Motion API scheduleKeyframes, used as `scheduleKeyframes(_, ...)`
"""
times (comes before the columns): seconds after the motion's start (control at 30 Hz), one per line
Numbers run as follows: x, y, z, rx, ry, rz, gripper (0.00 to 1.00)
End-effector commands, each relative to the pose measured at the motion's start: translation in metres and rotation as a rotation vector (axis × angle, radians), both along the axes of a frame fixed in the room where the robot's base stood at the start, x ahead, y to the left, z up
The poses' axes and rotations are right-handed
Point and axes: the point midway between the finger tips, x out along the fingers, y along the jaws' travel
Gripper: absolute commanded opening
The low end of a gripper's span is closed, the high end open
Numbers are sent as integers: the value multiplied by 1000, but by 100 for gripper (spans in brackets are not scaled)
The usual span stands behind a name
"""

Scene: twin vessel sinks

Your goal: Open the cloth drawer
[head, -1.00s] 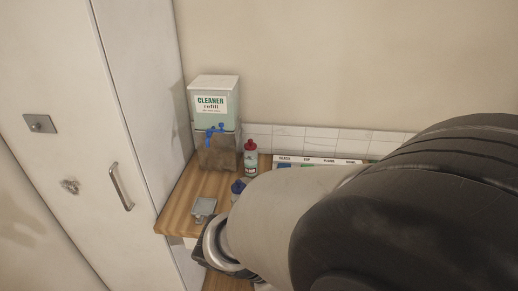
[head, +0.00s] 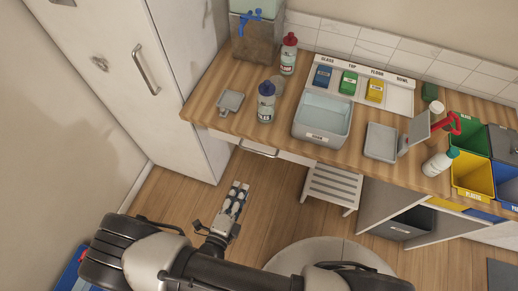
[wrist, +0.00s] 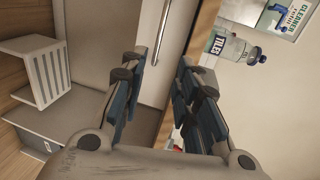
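A white drawer front (head: 294,157) with a silver bar handle (head: 259,150) sits under the wooden counter edge in the head view. It appears shut, and no label on it can be read. My gripper (head: 238,189) is in front of and below the handle, over the floor, apart from it. In the wrist view my gripper (wrist: 160,78) is open and empty, its two blue-grey fingers apart. The handle (wrist: 166,42) runs upright in that picture, beyond the fingertips and roughly in line with the gap.
The counter (head: 208,96) carries a grey basin (head: 322,121), a blue-capped bottle (head: 266,104), a red-capped bottle (head: 289,54) and coloured bins (head: 473,176). A slatted stool (head: 332,186) stands below, right of the drawer. A tall white cabinet (head: 165,85) stands at left. Floor before the drawer is clear.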

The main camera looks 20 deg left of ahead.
Motion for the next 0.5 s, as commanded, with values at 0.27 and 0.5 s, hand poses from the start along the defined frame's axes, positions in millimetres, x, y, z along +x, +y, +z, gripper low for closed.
scheduleKeyframes(0.27,36,-4,-10,-4,0,-3,29)
scheduleKeyframes(0.5,89,-9,-21,-1,-1,-6,29)
